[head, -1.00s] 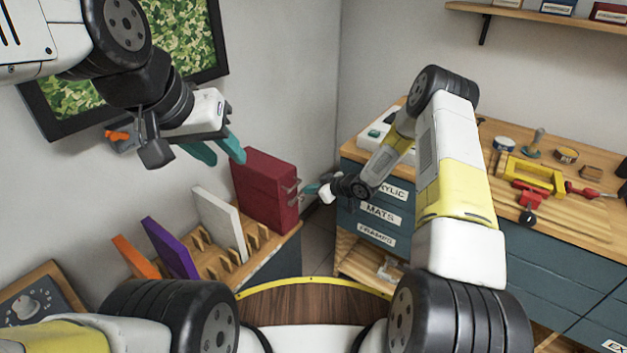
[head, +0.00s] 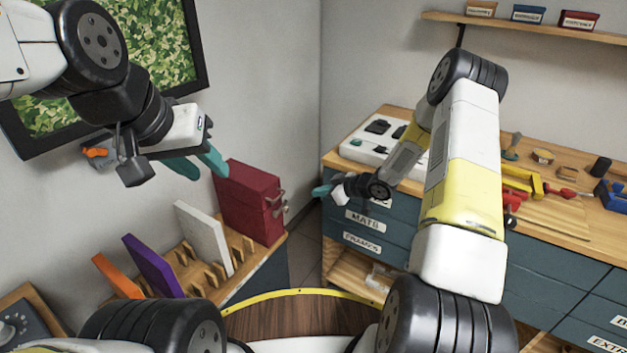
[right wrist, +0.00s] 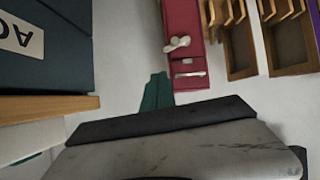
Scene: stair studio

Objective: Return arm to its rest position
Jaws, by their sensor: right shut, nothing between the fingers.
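My left gripper (head: 205,166) hangs at the upper left of the head view. Its two teal fingers are apart and nothing shows between them. My right arm (head: 462,190) rises through the right half of the head view, bends at its elbow and reaches back toward the middle. My right gripper (head: 320,191) is shut and empty, between the maroon box and the blue drawer cabinet. In the right wrist view its teal fingers (right wrist: 156,92) are together, close in the picture to the maroon box. Contact cannot be told there.
The maroon box (head: 250,203) stands on a wooden rack (head: 207,268) with white, purple and orange panels. The blue cabinet (head: 345,205) carries a wooden worktop (head: 545,220) with tools and a white case. A framed green picture (head: 125,40) hangs behind my left arm.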

